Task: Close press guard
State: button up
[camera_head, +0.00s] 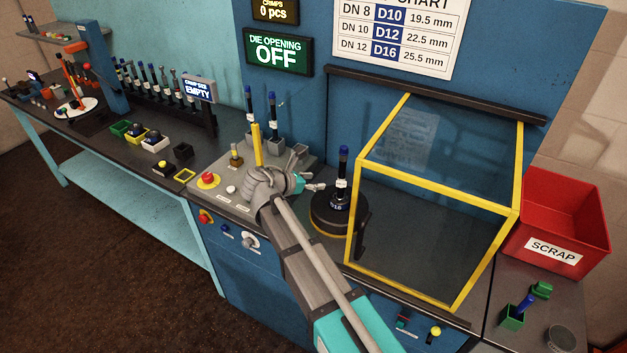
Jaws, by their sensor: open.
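The press guard (436,182) is a clear box with a yellow frame, standing at the right side of the press between an upper and a lower dark rail. A dark handle (362,236) is on its left edge. The guard stands right of the round black die (338,222), which is uncovered at its front left. A dark hose with a blue cap (343,168) stands upright at the die. My gripper (318,187) is open just left of this hose, its small fingers pointing right, with the guard handle farther right and lower. Contact between fingers and hose cannot be told.
A control panel with a red button (208,180) lies left of my wrist. A yellow post (256,145) and hoses in holders stand behind it. A red scrap bin (556,222) is right of the guard. A green display (278,53) reads DIE OPENING OFF.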

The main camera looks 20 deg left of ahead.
aim_at(483, 218)
jog(key=k, duration=1)
